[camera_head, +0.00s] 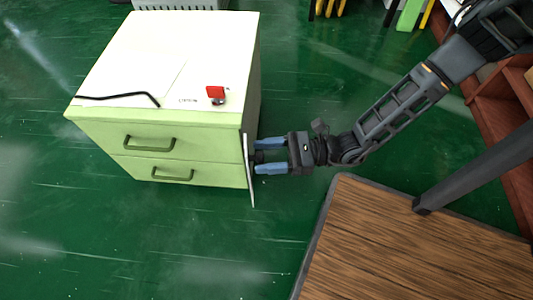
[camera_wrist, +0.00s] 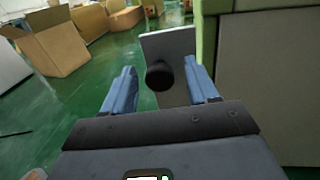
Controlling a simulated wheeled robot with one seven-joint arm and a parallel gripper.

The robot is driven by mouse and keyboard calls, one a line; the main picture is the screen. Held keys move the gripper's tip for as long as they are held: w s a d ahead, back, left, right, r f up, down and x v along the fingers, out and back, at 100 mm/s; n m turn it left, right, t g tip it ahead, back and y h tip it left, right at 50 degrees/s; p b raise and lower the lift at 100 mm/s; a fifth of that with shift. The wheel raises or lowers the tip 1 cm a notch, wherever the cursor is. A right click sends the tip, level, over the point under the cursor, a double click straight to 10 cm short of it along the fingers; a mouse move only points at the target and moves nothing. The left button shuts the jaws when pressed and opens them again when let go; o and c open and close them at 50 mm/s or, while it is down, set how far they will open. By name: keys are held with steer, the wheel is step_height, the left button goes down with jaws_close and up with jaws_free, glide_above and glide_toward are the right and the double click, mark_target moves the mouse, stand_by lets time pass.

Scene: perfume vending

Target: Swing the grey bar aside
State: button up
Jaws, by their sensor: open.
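The grey bar (camera_head: 251,192) is a thin pale plate. It stands upright along the right front edge of the light green cabinet (camera_head: 136,118). In the wrist view the bar (camera_wrist: 174,44) shows its flat face with a round black knob (camera_wrist: 160,76) on it. My gripper (camera_head: 265,155) is open at the right side of the bar, its blue fingers pointing left towards it. In the wrist view my gripper (camera_wrist: 159,70) has one finger on each side of the knob, with gaps visible between fingers and knob.
The cabinet front has two drawers with green handles (camera_head: 150,143). A red switch (camera_head: 215,93) and a bent black rod (camera_head: 120,97) are on its top. A wooden table (camera_head: 400,245) stands at the lower right. Cardboard boxes (camera_wrist: 58,45) are beyond; green floor is clear in front.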

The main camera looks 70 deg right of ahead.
steer(key=p+v, duration=0.2)
steer(key=v, duration=0.5)
steer(key=shift+s+d, duration=0.2)
steer(key=shift+s, duration=0.15)
stand_by(0.5)
